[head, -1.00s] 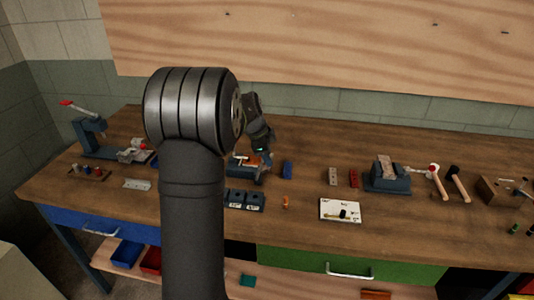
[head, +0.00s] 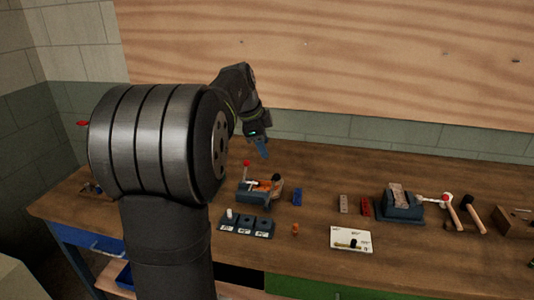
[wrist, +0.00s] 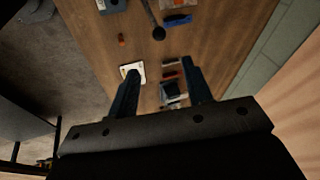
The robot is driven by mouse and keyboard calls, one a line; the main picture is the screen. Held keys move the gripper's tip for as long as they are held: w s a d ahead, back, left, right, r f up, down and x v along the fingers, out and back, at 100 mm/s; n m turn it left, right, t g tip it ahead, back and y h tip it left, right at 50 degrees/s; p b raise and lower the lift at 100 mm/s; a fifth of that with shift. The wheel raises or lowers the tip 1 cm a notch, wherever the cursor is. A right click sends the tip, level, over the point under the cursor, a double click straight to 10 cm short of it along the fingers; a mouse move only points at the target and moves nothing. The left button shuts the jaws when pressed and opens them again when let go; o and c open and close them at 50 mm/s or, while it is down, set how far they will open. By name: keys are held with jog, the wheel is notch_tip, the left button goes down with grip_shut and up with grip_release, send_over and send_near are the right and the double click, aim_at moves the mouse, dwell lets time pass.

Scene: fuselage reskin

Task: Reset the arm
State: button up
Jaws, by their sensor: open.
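My gripper (head: 262,148) is raised above the back of the workbench (head: 310,165), behind and above a fixture with orange parts (head: 262,186). In the wrist view my gripper (wrist: 160,90) shows two dark blue fingers spread apart, with nothing between them but the bench far below. The fingers touch nothing. My large arm joint hides the left part of the bench in the head view.
On the bench are a row of dark labelled blocks (head: 246,226), a blue block (head: 297,197), a white card (head: 351,239), a grey vise-like block (head: 401,204) and mallets (head: 473,213). A wooden panel (head: 330,60) covers the wall behind.

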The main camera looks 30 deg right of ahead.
aim_at(276, 175)
jog(key=shift+a+r, duration=0.1)
jog(key=shift+r, duration=0.15)
jog(key=x, duration=1.7)
jog(key=shift+f, duration=0.35)
